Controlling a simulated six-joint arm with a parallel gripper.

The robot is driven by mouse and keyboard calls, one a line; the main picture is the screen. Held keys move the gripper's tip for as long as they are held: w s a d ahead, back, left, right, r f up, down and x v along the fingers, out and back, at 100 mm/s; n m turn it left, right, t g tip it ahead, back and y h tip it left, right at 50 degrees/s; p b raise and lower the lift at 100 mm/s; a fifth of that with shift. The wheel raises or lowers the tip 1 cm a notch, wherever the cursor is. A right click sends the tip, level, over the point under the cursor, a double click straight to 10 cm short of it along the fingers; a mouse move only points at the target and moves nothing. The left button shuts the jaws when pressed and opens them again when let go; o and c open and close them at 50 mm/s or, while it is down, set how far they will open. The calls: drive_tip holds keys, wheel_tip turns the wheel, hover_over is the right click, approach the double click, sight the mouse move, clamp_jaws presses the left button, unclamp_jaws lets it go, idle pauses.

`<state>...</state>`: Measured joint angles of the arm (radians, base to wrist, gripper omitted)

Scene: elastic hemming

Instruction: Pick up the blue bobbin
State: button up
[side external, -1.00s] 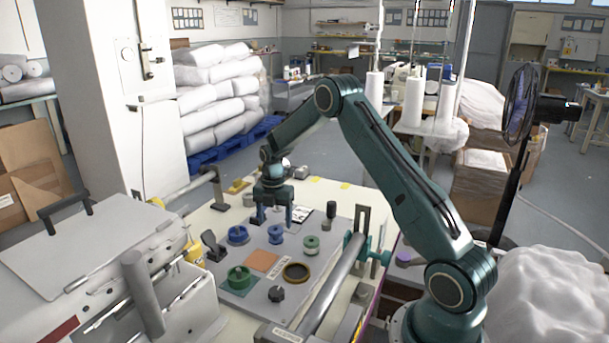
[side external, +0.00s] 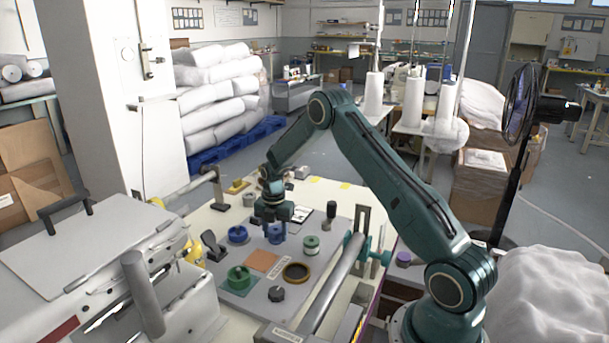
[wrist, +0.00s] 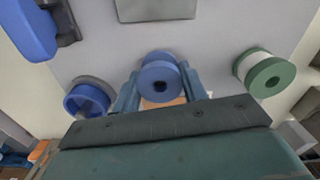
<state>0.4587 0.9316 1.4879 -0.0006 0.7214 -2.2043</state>
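The blue bobbin (wrist: 160,78) stands upright between the two fingers of my gripper (wrist: 161,82) in the wrist view. A finger lies close against each side of it, with no clear gap. In the side view, my gripper (side external: 275,231) is down over the blue bobbin (side external: 278,238) at the grey board (side external: 262,290). The gripper body and fingers partly hide the bobbin there, and I see no lift off the board.
A blue round holder (side external: 238,235) is left of my gripper, and a green-and-white spool (side external: 311,245) is right of it. A green dish (side external: 239,278), a dark ring (side external: 296,272) and a black knob (side external: 276,294) are nearer the camera. A metal roller (side external: 330,285) runs along the right.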

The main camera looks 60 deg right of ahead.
drive_tip(key=c, duration=0.3)
drive_tip(key=o, duration=1)
drive_tip(key=shift+o, duration=0.2)
drive_tip(key=shift+r, duration=0.15)
wheel_tip(320, 180, up, 14)
drive_tip(key=shift+f, duration=0.2)
